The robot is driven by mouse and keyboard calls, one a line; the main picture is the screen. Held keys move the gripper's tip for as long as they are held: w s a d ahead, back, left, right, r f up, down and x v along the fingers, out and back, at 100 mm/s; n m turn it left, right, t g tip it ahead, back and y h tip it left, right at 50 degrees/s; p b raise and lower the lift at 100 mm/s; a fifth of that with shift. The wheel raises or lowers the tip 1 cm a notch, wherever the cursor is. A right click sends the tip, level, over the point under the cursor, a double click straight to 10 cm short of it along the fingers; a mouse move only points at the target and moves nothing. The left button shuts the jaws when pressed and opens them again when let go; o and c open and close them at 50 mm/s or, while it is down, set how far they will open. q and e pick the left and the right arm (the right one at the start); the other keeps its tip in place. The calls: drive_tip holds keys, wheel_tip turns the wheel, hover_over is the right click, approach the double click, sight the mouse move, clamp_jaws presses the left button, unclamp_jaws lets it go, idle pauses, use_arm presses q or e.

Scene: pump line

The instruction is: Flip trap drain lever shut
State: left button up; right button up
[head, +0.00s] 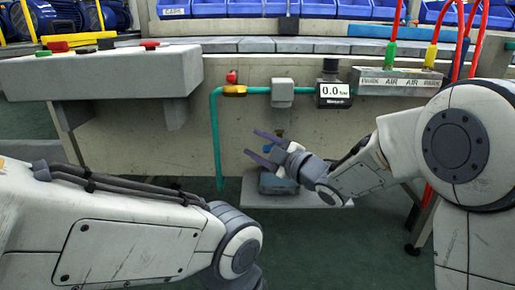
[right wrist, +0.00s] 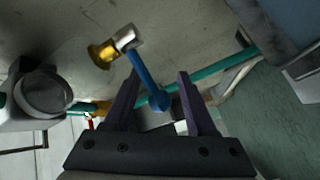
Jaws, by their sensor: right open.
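The blue drain lever (right wrist: 146,75) shows in the right wrist view, with a round blue end and a silver hub (right wrist: 125,38) on a brass fitting (right wrist: 102,54). My right gripper (right wrist: 159,75) is open. The lever shows between its two fingers, its round end toward the palm; I cannot tell whether they touch it. In the head view, my right gripper (head: 254,143) points left in front of the concrete wall, and only a small blue part (head: 279,134) shows behind it. The hand hides most of the trap there. My left arm crosses the lower left; its gripper is out of view.
A teal pipe (head: 216,140) runs down left of my right gripper. Above are a yellow valve (head: 234,90) with a red knob, a gauge (head: 333,94) reading 0.0 and a grey air box (head: 397,80) with hoses. A grey ledge (head: 310,199) lies below the hand.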

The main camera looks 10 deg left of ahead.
clamp_jaws()
drive_tip(key=shift+w+a+f+m+t+h+b, duration=0.15)
drive_tip(key=shift+m+t+h+b, duration=0.25)
drive_tip(key=shift+t+b, duration=0.15)
drive_tip(key=shift+w+m+t+h+b, duration=0.25)
drive_tip(key=shift+m+t+h+b, duration=0.25)
drive_tip(key=shift+h+b, duration=0.1)
unclamp_jaws()
